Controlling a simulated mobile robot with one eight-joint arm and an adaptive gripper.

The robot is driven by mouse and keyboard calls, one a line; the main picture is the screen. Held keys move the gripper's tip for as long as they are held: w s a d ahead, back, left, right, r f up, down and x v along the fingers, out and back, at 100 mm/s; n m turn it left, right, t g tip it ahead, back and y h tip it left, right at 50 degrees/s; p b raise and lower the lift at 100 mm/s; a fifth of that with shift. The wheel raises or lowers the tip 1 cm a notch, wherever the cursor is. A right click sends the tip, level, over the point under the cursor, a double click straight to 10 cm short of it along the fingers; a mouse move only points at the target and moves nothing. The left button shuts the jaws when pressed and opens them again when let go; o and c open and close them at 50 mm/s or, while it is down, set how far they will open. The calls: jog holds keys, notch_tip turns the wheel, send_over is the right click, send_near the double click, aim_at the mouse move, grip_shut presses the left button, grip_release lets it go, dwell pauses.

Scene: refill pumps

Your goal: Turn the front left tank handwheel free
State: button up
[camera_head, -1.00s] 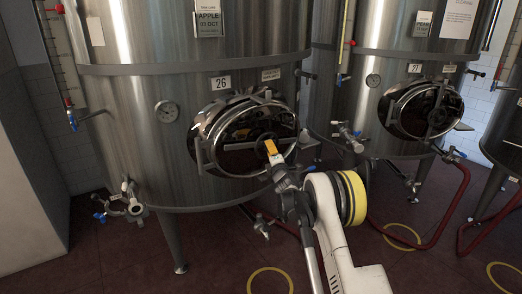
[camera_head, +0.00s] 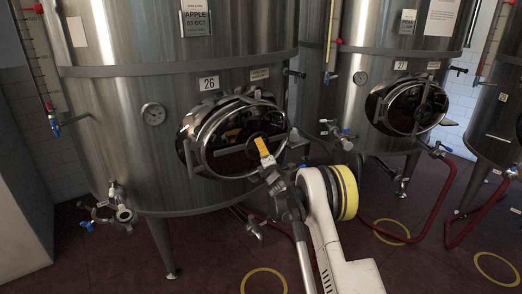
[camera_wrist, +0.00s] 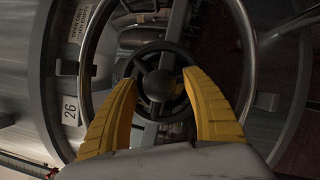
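Tank 26 (camera_head: 110,110) is the large steel tank at front left, with an oval hatch (camera_head: 205,128) on its front. The dark handwheel (camera_wrist: 160,60) sits at the hatch's middle. It shows clearly in the wrist view, with a round hub and spokes. In the head view my gripper partly hides it. My gripper (camera_wrist: 160,80) has two yellow fingers, spread apart, one to each side of the hub. In the wrist view the fingertips overlap the wheel's rim; I cannot tell whether they touch it. In the head view my gripper (camera_head: 263,150) is right in front of the hatch.
Tank 27 (camera_head: 375,100) stands to the right with its own hatch. A valve (camera_head: 122,213) sticks out low on tank 26. Red hoses (camera_head: 433,215) and yellow rings (camera_head: 264,281) lie on the floor. A thermometer dial (camera_head: 153,113) is left of the hatch.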

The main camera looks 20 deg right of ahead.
jog(key=s+f, duration=0.1)
jog(key=s, duration=1.1)
jog(key=shift+a+f, duration=0.3)
jog(key=shift+a, duration=0.1)
jog(key=shift+r, duration=0.1)
jog(key=s+r+m+g+h, duration=0.1)
jog(key=s+r+m, duration=0.25)
jog(key=r, duration=0.25)
jog(key=s+r+m+g+h, duration=0.2)
jog(key=r+m, duration=0.2)
jog(key=r, duration=0.1)
jog(key=s+a+r+m+g, duration=0.1)
jog(key=s+r+m, duration=0.15)
jog(key=s, duration=0.25)
jog(key=s+a+r+m+g, duration=0.1)
jog(key=s+a+m+g, duration=0.15)
jog(key=s, duration=0.25)
jog(key=s+a+f+m+g+y, duration=0.1)
jog(key=s+a+f+m+g, duration=0.1)
jog(key=s, duration=0.8)
jog(key=s+a+f+m+g+y, duration=0.1)
jog(key=s+a, duration=0.4)
jog(key=s, duration=0.6)
jog(key=s+a+f+m+g+y, duration=0.2)
jog(key=s+f+m, duration=0.3)
jog(key=s, duration=0.5)
jog(key=shift+s+a+f+g, duration=0.3)
jog(key=shift+s+a+g, duration=0.15)
jog(key=shift+a, duration=0.45)
